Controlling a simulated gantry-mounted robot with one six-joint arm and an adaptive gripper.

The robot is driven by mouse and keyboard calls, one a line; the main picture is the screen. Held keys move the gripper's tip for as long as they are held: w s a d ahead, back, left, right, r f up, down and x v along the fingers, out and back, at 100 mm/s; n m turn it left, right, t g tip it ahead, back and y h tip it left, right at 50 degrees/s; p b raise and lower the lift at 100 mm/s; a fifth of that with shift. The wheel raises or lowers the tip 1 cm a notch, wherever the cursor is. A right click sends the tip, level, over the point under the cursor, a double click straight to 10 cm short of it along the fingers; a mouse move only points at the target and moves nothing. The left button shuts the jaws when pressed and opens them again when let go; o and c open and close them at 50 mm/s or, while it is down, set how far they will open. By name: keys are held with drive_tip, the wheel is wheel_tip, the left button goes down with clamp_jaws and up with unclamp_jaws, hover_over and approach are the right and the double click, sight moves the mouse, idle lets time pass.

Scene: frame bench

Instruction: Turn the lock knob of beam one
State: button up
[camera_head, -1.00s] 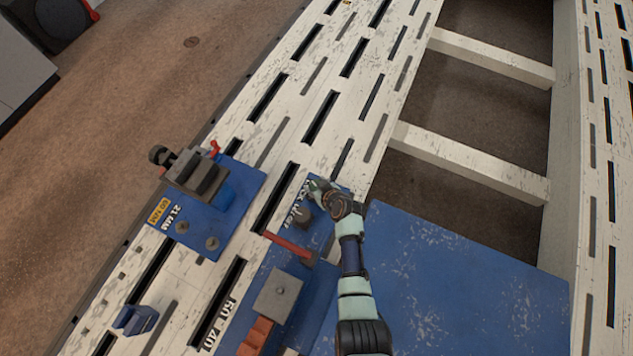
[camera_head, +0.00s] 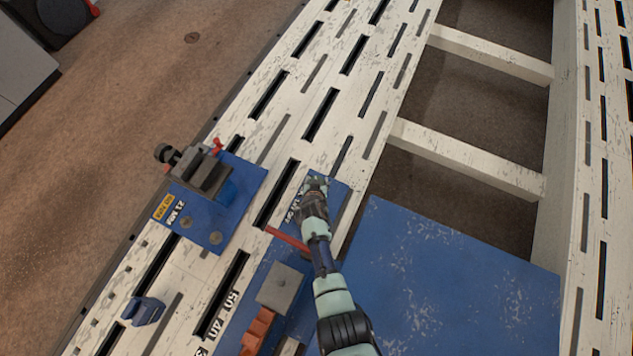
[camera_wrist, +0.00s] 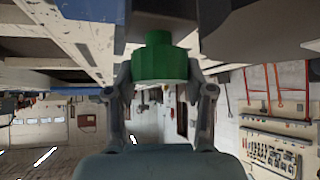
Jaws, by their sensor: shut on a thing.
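A green knob (camera_wrist: 160,62) with a narrower top shows in the wrist view between the two fingers of my gripper (camera_wrist: 160,78). The fingers are shut on its sides. In the head view my gripper (camera_head: 316,186) is over the far end of a narrow blue plate (camera_head: 335,192) with white lettering, on the white slotted beam (camera_head: 325,100). My wrist hides the knob and part of the lettering there. I cannot tell how far the knob is turned.
A red lever (camera_head: 287,239) and a grey block (camera_head: 283,287) are close left of my forearm. A blue plate with a clamp (camera_head: 200,175) stands further left. A small blue block (camera_head: 142,310) is at lower left. A wide blue panel (camera_head: 450,280) lies to the right.

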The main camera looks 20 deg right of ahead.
idle(0.4)
drive_tip(key=o, duration=1.2)
drive_tip(key=v, duration=1.2)
